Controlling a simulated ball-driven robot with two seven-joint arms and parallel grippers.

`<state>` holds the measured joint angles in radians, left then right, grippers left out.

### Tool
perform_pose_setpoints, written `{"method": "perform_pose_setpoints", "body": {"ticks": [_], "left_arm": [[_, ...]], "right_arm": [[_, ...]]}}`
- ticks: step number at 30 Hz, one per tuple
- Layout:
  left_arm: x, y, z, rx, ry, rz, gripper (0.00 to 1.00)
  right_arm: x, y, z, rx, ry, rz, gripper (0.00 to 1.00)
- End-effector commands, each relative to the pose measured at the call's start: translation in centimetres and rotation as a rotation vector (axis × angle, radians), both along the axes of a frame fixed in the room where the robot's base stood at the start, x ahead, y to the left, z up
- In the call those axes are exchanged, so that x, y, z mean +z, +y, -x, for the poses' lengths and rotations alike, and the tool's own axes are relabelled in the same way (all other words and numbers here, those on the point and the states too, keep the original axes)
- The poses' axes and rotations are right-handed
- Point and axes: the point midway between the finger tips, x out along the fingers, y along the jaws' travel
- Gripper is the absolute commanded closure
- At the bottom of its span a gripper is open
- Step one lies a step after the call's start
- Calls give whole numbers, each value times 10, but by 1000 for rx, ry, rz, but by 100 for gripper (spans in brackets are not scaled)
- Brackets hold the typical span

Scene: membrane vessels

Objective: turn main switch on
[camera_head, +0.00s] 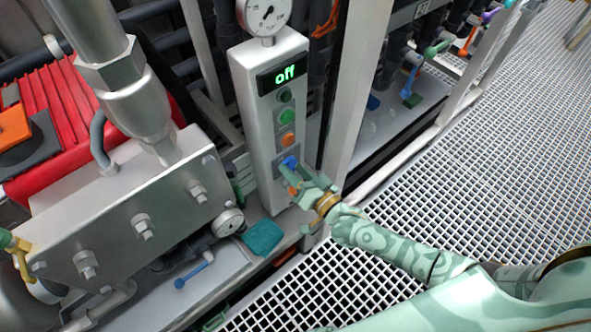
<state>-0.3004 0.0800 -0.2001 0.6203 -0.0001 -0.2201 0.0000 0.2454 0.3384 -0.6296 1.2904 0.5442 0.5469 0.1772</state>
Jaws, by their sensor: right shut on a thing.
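The control box (258,125) is a tall light-grey panel with a dark display (283,73) reading "off" in green. Below the display are a dark green button, a brighter green button (287,115) and an orange button (287,140). Lower down is the blue switch (290,162) on a grey plate. My left gripper is not in view.
A round gauge (265,12) tops the box. A large metal block with bolts (135,225) stands at the left. A pale post (357,90) rises just right of the box. Metal grating (460,185) covers the open floor at the right.

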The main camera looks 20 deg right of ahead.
Motion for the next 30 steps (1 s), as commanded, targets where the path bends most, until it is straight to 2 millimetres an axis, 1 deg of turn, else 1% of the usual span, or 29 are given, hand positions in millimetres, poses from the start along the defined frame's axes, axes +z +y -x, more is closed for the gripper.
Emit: {"method": "perform_pose_setpoints", "body": {"ticks": [9, 26, 27, 28, 29, 30], "left_arm": [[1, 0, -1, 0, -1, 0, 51], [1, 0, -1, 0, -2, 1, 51], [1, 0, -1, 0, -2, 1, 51], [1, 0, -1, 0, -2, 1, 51], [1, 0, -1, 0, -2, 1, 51], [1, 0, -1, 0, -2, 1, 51]], "right_arm": [[-1, 0, 1, 1, 47, -117, 82], [-2, 0, 1, 0, 59, -147, 82], [-2, 0, 1, 0, 59, -147, 51], [-2, 0, 1, 0, 59, -147, 43], [-2, 0, 1, -1, 58, -147, 38], [-1, 0, 1, 0, 57, -146, 38]]}}
